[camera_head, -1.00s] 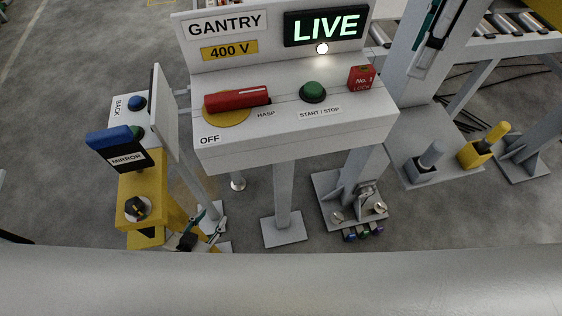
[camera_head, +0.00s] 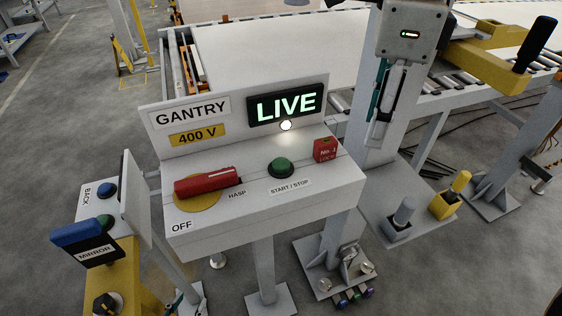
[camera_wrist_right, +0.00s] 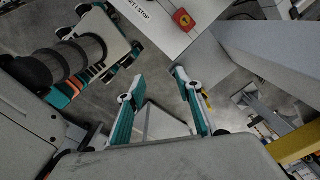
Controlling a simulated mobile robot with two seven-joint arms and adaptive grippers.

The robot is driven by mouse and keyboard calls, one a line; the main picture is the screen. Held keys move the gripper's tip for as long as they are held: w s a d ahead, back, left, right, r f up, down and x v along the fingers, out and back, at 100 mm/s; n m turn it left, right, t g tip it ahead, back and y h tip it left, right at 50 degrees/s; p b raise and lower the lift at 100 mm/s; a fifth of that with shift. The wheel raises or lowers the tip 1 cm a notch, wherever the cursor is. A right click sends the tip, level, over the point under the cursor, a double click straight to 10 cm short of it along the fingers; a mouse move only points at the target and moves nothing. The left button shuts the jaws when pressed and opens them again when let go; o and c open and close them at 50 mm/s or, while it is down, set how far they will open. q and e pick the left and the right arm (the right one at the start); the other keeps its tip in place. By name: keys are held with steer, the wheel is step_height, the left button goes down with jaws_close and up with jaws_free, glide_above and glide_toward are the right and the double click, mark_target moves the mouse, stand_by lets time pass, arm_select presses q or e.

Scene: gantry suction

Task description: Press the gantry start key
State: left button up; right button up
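The green dome button (camera_head: 281,167) labelled START / STOP is on the sloping top of the grey GANTRY console (camera_head: 210,232). The LIVE sign (camera_head: 287,104) is lit green, with a bright round lamp (camera_head: 286,125) under it. A red rotary handle (camera_head: 207,181) lies across a yellow disc, beside the labels HASP and OFF. A red block (camera_head: 325,149) marked No. 1 LOCK is right of the button. In the right wrist view, my right gripper (camera_wrist_right: 160,92) is open and empty near the console edge, apart from the button, which is out of that view. My left gripper is not clearly seen.
A MIRROR stand (camera_head: 85,240) is at the left, near a BACK panel (camera_head: 92,208). Rollers and a pale table lie behind. Yellow (camera_head: 446,203) and grey posts stand at right.

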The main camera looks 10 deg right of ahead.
stand_by(0.3)
steer(key=c, duration=0.9)
steer(key=shift+w+a+r+n, duration=0.15)
steer(key=shift+a+n, duration=0.3)
steer(key=shift+n, duration=0.55)
jaws_close()
steer(key=w+a+r+n+t+p, duration=0.1)
steer(key=a+n+t, duration=0.1)
steer(key=a+n, duration=0.4)
steer(key=a+r+n+t+p, duration=0.1)
steer(key=a+n, duration=0.5)
steer(key=n, duration=1.1)
steer(key=shift+w+r+t+y, duration=0.15)
steer(key=shift+w+t+y, duration=0.15)
steer(key=shift+w+t, duration=0.1)
steer(key=shift+d, duration=0.1)
